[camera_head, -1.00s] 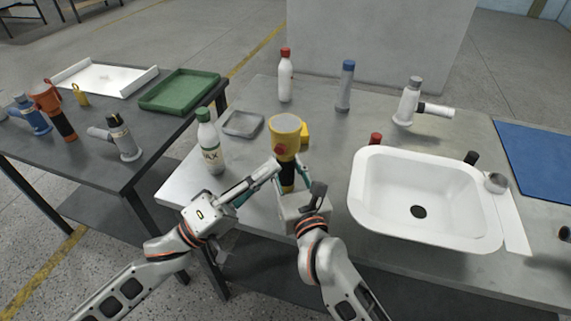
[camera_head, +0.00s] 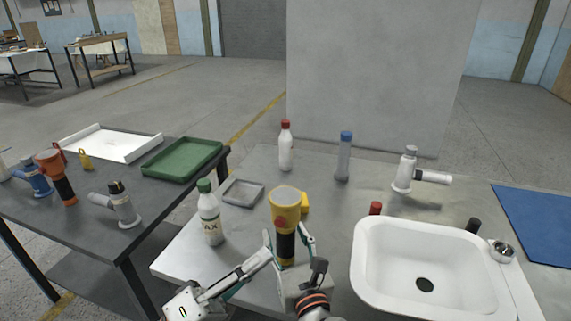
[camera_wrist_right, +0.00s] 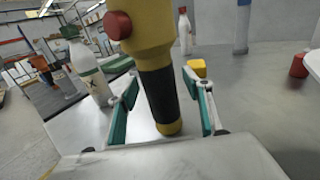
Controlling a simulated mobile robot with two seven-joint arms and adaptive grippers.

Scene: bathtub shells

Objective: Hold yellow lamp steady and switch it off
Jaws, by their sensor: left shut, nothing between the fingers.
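The yellow lamp (camera_head: 285,205) stands upright on the grey table, with a yellow head, a black handle and a red button (camera_head: 279,224) on its front. It also shows close up in the right wrist view (camera_wrist_right: 158,55), with the button at upper left. My right gripper (camera_wrist_right: 162,95) is open around the black handle, one finger on each side with small gaps visible. My left gripper (camera_head: 262,255) is shut and empty. Its tip is just left of the handle, below the button and close to my right gripper's left finger. Whether they touch is unclear.
A white bottle with green cap (camera_head: 210,215) and a grey tray (camera_head: 242,193) stand left of the lamp. A yellow object (camera_head: 304,202) is behind it. A white sink (camera_head: 365,270) is at right. A red-capped bottle (camera_head: 286,150) and blue-capped bottle (camera_head: 344,158) stand behind.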

